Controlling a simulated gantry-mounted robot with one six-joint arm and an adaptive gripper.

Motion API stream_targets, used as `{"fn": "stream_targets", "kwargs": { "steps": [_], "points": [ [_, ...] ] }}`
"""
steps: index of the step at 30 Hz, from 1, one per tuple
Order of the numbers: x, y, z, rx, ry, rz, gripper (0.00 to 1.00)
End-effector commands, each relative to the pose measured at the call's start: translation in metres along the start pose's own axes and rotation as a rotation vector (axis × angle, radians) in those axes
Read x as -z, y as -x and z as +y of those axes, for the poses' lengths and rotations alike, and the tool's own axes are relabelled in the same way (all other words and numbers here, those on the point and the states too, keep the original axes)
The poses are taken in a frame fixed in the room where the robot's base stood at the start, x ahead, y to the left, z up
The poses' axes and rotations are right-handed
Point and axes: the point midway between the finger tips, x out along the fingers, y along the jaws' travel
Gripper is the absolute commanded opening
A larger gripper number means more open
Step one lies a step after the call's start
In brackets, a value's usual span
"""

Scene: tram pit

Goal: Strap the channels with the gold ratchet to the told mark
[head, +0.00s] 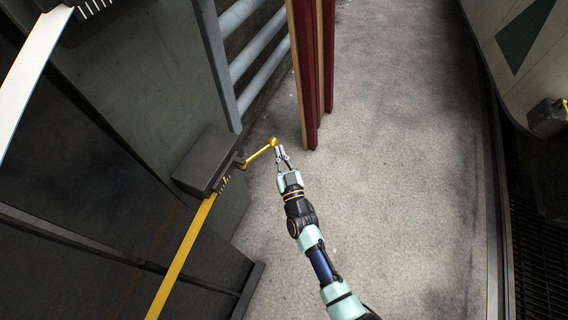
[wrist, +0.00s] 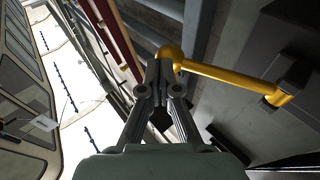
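The gold ratchet is a dark box (head: 207,160) with a gold crank arm (head: 258,153) ending in a round knob (head: 273,142). White tick marks show by its lower right edge; which one is the told mark I cannot tell. A gold strap (head: 183,258) runs down-left from the box. In the wrist view the gold crank (wrist: 225,74) reaches right from the knob. My gripper (head: 282,151) is beside the knob, its fingertips (wrist: 159,70) close together and partly covering the knob; contact is unclear. The channels may be the grey rails (head: 262,76) or the dark red uprights (head: 308,80).
A second dark box (head: 90,8) with a white strap (head: 34,60) is at upper left. Another dark box (head: 546,118) is on the right, near a dark grating (head: 540,262). The concrete floor (head: 405,150) in the middle is clear.

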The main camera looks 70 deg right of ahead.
Motion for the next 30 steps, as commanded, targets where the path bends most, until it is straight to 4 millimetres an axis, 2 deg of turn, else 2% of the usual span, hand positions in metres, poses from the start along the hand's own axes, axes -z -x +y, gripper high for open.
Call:
{"fn": "stream_targets", "kwargs": {
  "steps": [12,30],
  "points": [
    [-0.005,-0.033,-0.008,0.000,0.000,0.002,0.00],
    [-0.008,-0.043,-0.013,0.000,0.001,0.001,0.00]
  ]
}}
